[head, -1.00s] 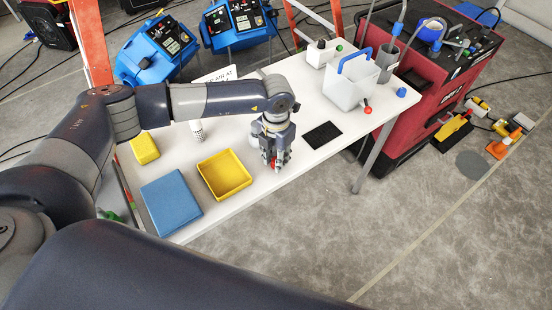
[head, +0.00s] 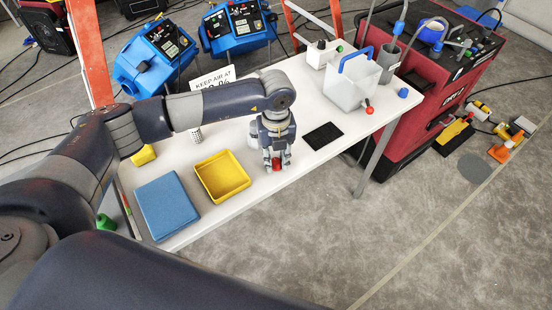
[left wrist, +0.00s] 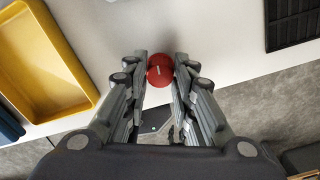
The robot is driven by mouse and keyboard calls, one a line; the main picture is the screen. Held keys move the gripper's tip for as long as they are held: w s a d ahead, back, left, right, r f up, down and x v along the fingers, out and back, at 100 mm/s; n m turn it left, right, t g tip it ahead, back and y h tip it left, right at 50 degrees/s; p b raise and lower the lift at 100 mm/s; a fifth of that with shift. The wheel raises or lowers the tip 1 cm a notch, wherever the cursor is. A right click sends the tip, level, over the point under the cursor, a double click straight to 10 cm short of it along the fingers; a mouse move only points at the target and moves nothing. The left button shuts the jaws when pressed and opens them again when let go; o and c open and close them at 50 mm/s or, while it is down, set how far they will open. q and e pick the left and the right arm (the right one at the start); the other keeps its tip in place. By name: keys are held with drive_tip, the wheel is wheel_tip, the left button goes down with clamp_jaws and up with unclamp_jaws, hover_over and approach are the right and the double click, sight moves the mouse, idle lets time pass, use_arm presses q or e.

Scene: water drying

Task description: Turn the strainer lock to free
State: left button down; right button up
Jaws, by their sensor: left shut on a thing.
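A round red knob (left wrist: 160,72) with a short white mark, which I take to be the strainer lock, sits between the fingertips of my left gripper (left wrist: 160,68) in the left wrist view. The fingers point down and are shut on it from both sides. In the head view the red knob (head: 276,165) shows low between the fingers of my left gripper (head: 277,163), near the front edge of the white table (head: 262,198). What lies under the knob is hidden. My right gripper is not in view.
A yellow tray (head: 222,195) and a blue block (head: 166,206) lie left of the gripper. A black mat (head: 323,137) lies right. A white bin (head: 352,84) with a blue handle stands farther right. A dotted white cylinder (head: 196,134) is partly hidden by my arm.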

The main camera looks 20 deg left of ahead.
sight(276, 162)
use_arm(q)
drive_tip(key=shift+w+n, duration=0.1)
drive_tip(key=shift+n, duration=0.7)
drive_tip(key=c, duration=1.3)
unclamp_jaws()
drive_tip(key=shift+c, duration=0.2)
drive_tip(key=shift+r, duration=0.1)
wheel_tip(276, 162, up, 12)
